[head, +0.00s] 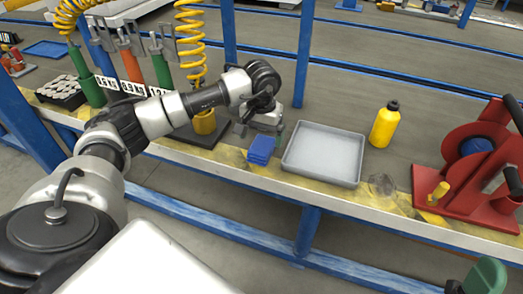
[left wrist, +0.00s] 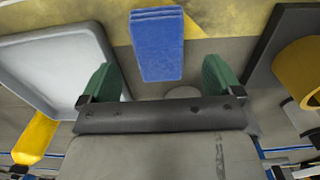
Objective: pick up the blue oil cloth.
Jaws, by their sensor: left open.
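The blue oil cloth (head: 262,149) is a small folded stack lying on the workbench near its front edge, left of the grey tray. In the left wrist view the cloth (left wrist: 158,43) lies ahead of the fingers, roughly midway between their lines. My left gripper (head: 262,128) hangs just behind the cloth in the head view. In the left wrist view its two green fingertips (left wrist: 161,80) are spread apart with nothing between them. The cloth appears apart from both fingers.
A grey tray (head: 324,154) stands right of the cloth. A yellow bottle (head: 385,125) and a red reel-like device (head: 470,165) stand farther right. A dark plate with a yellow cylinder (head: 204,122) is to the left. A blue post (head: 304,55) rises behind the bench.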

